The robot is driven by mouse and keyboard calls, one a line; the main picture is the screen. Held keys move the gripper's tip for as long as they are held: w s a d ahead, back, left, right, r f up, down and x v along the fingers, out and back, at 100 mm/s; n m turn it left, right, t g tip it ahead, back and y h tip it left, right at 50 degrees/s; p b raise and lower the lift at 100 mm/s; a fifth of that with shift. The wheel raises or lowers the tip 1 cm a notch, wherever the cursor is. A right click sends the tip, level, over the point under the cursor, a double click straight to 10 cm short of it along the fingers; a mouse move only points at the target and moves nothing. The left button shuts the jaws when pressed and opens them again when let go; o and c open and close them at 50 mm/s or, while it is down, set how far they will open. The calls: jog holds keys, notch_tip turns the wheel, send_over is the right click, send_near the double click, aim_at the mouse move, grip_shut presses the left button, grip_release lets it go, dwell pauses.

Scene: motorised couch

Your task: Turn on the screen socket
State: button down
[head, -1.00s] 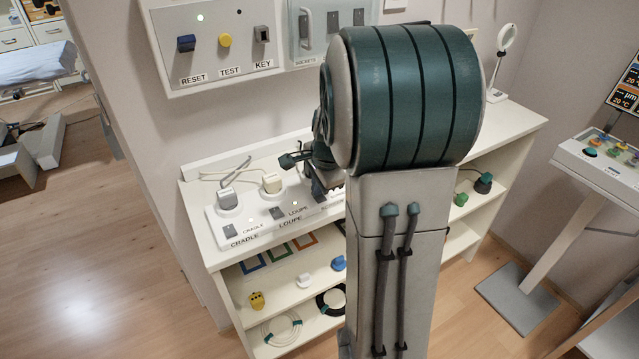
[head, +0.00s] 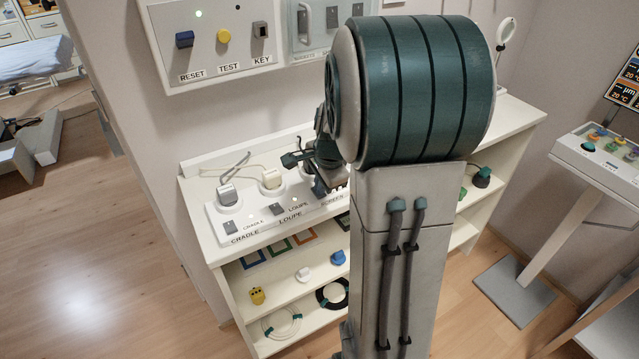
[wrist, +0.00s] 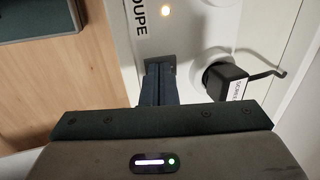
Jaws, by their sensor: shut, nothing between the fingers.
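The white socket strip (head: 262,232) lies on top of the shelf unit, with positions labelled CRADLE, LOUPE and SCREEN. The SCREEN label (head: 333,199) is partly visible beside my arm. In the wrist view a black plug (wrist: 224,79), its label partly readable as screen, sits in a round socket. My gripper (wrist: 159,68) is shut and empty, its fingertips over the strip left of that plug. A dark grey patch at the fingertips may be the screen switch; the fingers mostly hide it, and I cannot tell contact.
The CRADLE plug (head: 228,194) and LOUPE plug (head: 271,178) stand in their sockets, with rocker switches (head: 231,227) in front. A wall panel (head: 215,45) with RESET, TEST and KEY hangs above. A console (head: 600,160) stands at right. Floor at left is clear.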

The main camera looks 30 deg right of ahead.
jog(key=p+v, duration=0.2)
jog(key=v, duration=1.2)
jog(key=shift+s+p, duration=0.25)
jog(key=shift+p, duration=0.05)
jog(key=shift+w+d, duration=0.1)
jog(key=shift+w, duration=0.1)
jog(key=shift+w+p, duration=0.4)
jog(key=shift+p, duration=0.1)
jog(key=x, duration=0.7)
jog(key=p+x, duration=0.1)
jog(key=x, duration=0.6)
jog(key=shift+w, duration=0.25)
